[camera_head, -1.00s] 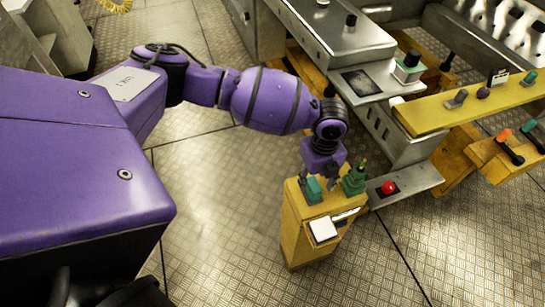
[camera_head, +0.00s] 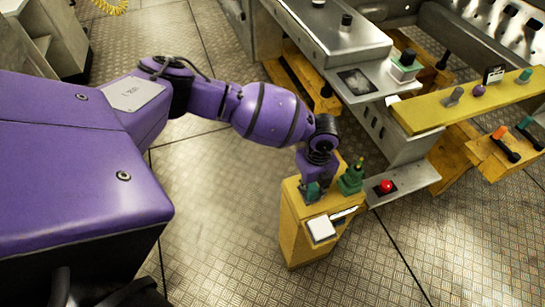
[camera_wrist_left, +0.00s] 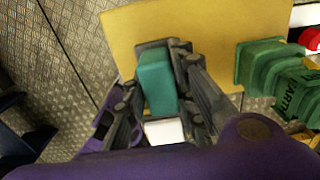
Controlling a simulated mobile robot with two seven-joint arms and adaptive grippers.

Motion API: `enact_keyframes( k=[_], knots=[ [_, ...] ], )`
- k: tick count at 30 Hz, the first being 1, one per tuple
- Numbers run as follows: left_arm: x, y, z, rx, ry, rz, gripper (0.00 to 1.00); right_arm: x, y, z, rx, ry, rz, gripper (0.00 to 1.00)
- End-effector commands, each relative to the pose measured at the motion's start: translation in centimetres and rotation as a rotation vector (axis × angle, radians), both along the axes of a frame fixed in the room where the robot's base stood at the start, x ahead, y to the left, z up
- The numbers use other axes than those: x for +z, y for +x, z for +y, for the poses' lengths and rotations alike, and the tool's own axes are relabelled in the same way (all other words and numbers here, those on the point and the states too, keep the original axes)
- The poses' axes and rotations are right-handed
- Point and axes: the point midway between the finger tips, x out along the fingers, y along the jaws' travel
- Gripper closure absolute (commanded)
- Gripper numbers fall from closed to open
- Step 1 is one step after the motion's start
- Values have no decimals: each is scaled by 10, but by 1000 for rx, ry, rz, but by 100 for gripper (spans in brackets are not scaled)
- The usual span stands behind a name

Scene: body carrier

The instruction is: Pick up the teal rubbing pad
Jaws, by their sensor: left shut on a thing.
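The teal rubbing pad (camera_wrist_left: 156,80) is a small block at the top of a yellow cabinet (camera_head: 296,230). In the left wrist view it sits between the two dark fingers of my left gripper (camera_wrist_left: 168,88), which is shut on it. In the head view my left gripper (camera_head: 313,190) reaches down onto the cabinet top from the purple arm, and only a bit of teal shows at the fingers. I cannot tell whether the pad still touches the cabinet top. My right gripper is not in view.
A red button (camera_head: 386,186) is on a metal shelf to the right. Open floor lies left of the cabinet.

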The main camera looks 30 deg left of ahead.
Motion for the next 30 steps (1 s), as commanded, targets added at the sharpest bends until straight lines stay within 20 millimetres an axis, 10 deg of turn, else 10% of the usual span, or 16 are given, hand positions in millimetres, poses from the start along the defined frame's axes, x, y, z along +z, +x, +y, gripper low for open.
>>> enact_keyframes(
  k=[20,30],
  knots=[
    [37,4,-1,-2,-2,-10,100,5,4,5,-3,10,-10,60],
    [104,-71,-7,-6,-2,-4,100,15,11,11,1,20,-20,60]
  ],
)
